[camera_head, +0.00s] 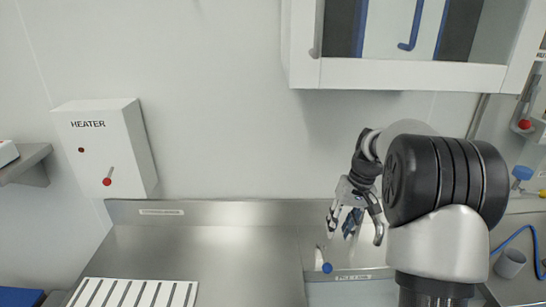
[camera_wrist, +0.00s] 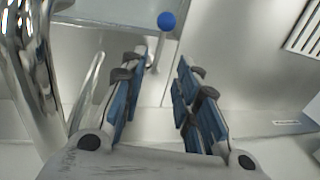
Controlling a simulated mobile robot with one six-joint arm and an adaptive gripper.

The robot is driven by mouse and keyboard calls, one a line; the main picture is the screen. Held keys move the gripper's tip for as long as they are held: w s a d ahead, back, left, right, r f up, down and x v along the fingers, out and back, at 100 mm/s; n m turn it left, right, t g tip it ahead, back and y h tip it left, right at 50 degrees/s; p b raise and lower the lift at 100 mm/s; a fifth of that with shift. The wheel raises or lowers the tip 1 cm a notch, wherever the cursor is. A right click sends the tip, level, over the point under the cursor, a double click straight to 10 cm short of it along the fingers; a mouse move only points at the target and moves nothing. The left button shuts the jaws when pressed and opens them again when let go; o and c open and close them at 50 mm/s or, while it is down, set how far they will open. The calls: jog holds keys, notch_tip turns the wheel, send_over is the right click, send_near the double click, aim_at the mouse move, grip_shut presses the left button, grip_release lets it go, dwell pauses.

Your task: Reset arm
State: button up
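My gripper (camera_head: 344,222) hangs over the right part of the steel counter, near the back wall, in the head view. In the wrist view the gripper (camera_wrist: 166,78) has its two blue-padded fingers apart, with nothing between them. A blue ball-shaped knob (camera_head: 327,268) on a short white lever is at the counter below the gripper. The knob also shows beyond the fingertips in the wrist view (camera_wrist: 166,21), apart from them. My arm hides part of the counter's right side.
A white cabinet (camera_head: 400,75) with a blue handle hangs above my arm. A heater box (camera_head: 105,148) with a red-knobbed lever is on the left wall. A white slotted plate (camera_head: 133,293) lies at front left. A grey cup (camera_head: 510,263) and blue hose stand right. The counter's middle is clear.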

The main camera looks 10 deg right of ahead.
jog(key=s+a+r+n+t+h, duration=0.1)
jog(key=s+a+r+t, duration=0.1)
jog(key=s+a+r, duration=0.9)
jog(key=s+a+t, duration=0.1)
jog(key=s+a, duration=0.1)
jog(key=s, duration=0.7)
jog(key=s+a+n+t+h, duration=0.1)
jog(key=s+a, duration=0.2)
jog(key=s, duration=0.6)
jog(key=shift+a+f, duration=0.35)
jog(key=shift+f, duration=0.05)
